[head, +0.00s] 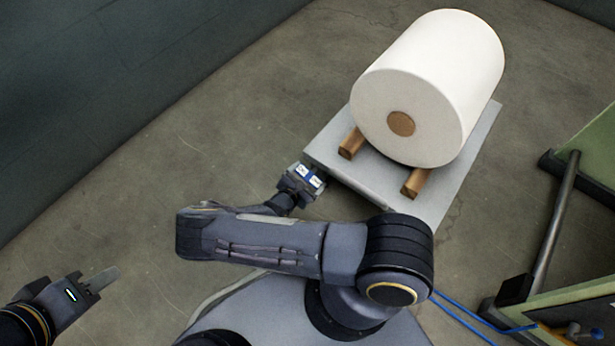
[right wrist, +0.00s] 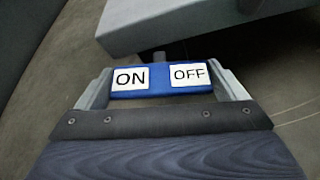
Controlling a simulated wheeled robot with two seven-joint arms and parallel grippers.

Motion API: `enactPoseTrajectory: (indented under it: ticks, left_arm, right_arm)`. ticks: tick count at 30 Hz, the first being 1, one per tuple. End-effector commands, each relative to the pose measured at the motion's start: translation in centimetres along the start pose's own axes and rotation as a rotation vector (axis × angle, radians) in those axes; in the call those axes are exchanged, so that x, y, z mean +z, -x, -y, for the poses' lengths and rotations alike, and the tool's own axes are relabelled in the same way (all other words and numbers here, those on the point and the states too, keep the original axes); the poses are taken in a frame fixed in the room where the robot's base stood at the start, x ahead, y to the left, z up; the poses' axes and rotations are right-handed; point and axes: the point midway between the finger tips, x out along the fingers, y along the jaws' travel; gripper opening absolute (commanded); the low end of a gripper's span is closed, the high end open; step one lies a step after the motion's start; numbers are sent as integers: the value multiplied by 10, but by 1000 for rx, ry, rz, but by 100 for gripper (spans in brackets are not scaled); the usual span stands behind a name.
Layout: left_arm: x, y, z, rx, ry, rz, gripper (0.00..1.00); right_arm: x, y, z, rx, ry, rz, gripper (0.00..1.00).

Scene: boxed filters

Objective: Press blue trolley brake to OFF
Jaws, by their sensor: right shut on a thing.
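The blue trolley brake (right wrist: 160,80) is a short blue bar with a white ON label on its left and a white OFF label on its right in the right wrist view. It also shows small at the trolley's near left corner in the head view (head: 309,176). My right gripper (right wrist: 165,88) is shut on the bar, one finger at each end. The grey trolley (head: 325,152) is just beyond it. My left gripper (head: 103,279) is low at the left in the head view, away from the trolley; its finger gap cannot be made out.
A large white roll (head: 440,75) lies on two wooden beams (head: 416,182) on the trolley. A green-sided frame with a dark bar (head: 556,225) stands at the right. A dark wall (head: 90,90) runs along the left. The floor between wall and trolley is clear.

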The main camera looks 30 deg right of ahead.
Motion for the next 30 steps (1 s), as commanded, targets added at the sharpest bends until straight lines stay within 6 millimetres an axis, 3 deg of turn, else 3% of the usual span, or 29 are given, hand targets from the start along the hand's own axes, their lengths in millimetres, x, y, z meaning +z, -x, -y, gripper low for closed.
enactPoseTrajectory:
  ticks: [1, 2, 3, 11, 24, 30]
  left_arm:
    - [0, 0, 0, 0, 0, 0, 36]
    - [0, 0, 0, 0, 0, 0, 36]
    - [0, 0, 0, 0, 0, 0, 36]
    - [-1, 1, -1, 0, 0, 0, 36]
    - [-12, 23, -10, 0, 0, 0, 36]
    - [-12, 25, -11, 0, 0, 0, 36]
  right_arm:
    - [-1, 0, 0, -1, -3, -3, 68]
    - [-1, 0, 0, -1, -3, -3, 95]
    - [-1, 0, 0, -1, -3, -2, 100]
    - [0, 3, 0, 0, -1, -2, 100]
    - [1, 68, -1, 1, -2, -3, 100]
    - [0, 79, 0, -1, -2, -1, 100]
